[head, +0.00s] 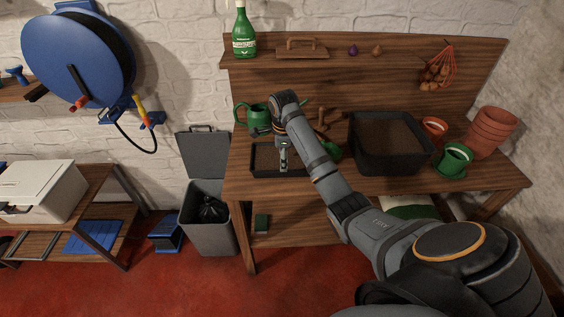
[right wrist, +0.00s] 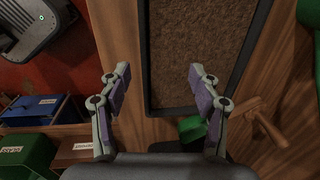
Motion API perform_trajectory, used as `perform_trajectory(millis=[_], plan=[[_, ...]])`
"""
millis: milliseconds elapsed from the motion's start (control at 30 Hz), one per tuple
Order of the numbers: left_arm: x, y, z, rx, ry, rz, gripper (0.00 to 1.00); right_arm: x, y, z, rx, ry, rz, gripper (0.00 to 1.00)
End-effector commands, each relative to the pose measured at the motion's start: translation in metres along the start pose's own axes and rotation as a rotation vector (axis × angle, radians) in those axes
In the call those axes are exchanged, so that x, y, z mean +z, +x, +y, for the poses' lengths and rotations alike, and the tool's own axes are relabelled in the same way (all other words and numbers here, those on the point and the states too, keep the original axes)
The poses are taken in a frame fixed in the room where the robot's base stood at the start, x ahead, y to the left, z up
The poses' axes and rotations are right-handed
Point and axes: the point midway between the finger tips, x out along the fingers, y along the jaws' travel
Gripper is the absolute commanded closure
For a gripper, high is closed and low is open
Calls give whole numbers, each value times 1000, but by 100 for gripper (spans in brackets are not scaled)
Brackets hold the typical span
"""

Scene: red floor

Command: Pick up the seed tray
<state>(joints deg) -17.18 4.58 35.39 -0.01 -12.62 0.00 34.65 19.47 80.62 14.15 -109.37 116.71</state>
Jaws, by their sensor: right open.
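The seed tray (head: 262,174) is a shallow black tray of brown soil on the left part of the wooden workbench, partly hidden by my right arm in the head view. In the right wrist view its black rim (right wrist: 146,60) runs up the picture. My right gripper (head: 283,166) is above the tray, open and empty. In the right wrist view my right gripper (right wrist: 160,76) has one finger over the soil and the other outside the left rim, over the wood. Contact with the tray cannot be told. My left gripper is not in view.
A green watering can (head: 254,115) stands behind the tray. A wooden-handled tool (right wrist: 262,120) and a large black soil box (head: 385,166) are to its right. Terracotta pots (head: 490,135) and a green pot (head: 453,159) stand farther right. A grey bin (head: 206,225) stands left of the bench.

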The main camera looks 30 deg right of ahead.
Motion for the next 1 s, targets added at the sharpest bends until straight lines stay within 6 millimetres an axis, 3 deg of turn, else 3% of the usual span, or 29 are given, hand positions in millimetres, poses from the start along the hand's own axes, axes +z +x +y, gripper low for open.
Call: perform_trajectory(millis=[200,467,933,1000], plan=[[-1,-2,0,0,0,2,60,2,36,2,3,0,0,37],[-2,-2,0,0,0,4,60,1,42,1,1,0,0,37],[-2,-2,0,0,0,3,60,1,42,2,2,0,0,98],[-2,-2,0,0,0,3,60,1,42,2,2,0,0,100]])
